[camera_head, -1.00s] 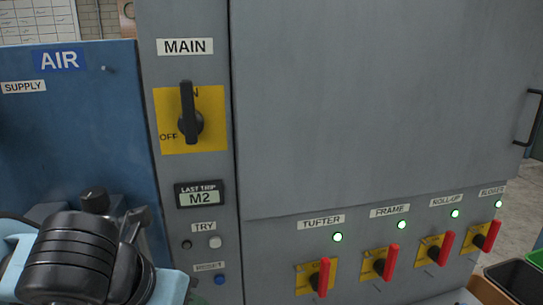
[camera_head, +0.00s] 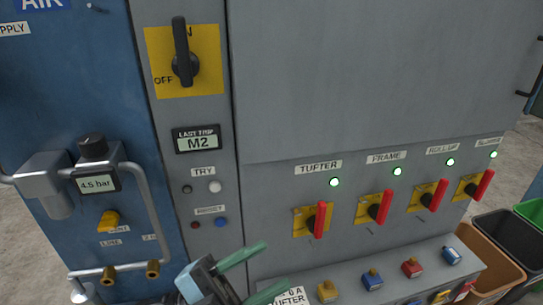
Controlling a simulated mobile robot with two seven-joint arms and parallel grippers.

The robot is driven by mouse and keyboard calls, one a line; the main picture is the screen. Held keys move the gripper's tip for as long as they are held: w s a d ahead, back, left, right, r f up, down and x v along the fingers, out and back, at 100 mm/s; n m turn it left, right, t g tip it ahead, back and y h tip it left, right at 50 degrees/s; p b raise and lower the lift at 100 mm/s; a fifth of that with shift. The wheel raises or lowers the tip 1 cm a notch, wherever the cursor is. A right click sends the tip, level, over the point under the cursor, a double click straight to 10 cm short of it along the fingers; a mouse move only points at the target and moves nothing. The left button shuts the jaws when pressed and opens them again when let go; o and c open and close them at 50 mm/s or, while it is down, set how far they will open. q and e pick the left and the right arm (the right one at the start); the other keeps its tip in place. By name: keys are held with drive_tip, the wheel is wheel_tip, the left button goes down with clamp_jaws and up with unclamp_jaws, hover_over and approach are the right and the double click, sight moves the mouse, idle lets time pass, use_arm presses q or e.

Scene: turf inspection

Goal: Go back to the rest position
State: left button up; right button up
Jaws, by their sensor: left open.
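My left gripper (camera_head: 276,266) shows at the bottom middle, with two green fingers apart and nothing between them. It is in front of the lower part of the grey cabinet (camera_head: 330,90), left of the low padlock shelf (camera_head: 345,287). I cannot tell whether it touches anything. My right gripper is out of view.
The black main switch (camera_head: 182,60) points to ON. Red handles such as the tufter one (camera_head: 320,220) stand upright under lit green lamps. The blue air panel (camera_head: 60,130) with a 4.5 bar gauge (camera_head: 96,184) and pipes is at left. Bins (camera_head: 508,240) stand at right.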

use_arm(q)
drive_tip(key=w+a+f+n+t+y, duration=0.1)
drive_tip(key=a+f+n+t+y, duration=0.45)
drive_tip(key=f+n+y, duration=0.4)
drive_tip(key=w+a+f+n+t+y, duration=0.2)
drive_tip(key=a+f+n+t+y, duration=0.35)
drive_tip(key=f+n, duration=0.55)
drive_tip(key=s+a+f+n+g+y, duration=0.2)
drive_tip(key=s+a+f+g+y, duration=0.1)
drive_tip(key=s+f, duration=0.6)
drive_tip(key=s+a+f+n+g+y, duration=0.1)
drive_tip(key=s+a+f+g, duration=0.3)
drive_tip(key=s+f, duration=0.6)
wheel_tip(320, 180, down, 2)
drive_tip(key=shift+a+f+n+g+y, duration=0.25)
drive_tip(key=shift+a+n+g+y, duration=0.1)
drive_tip(key=shift+g+y, duration=0.45)
drive_tip(key=shift+w, duration=0.1)
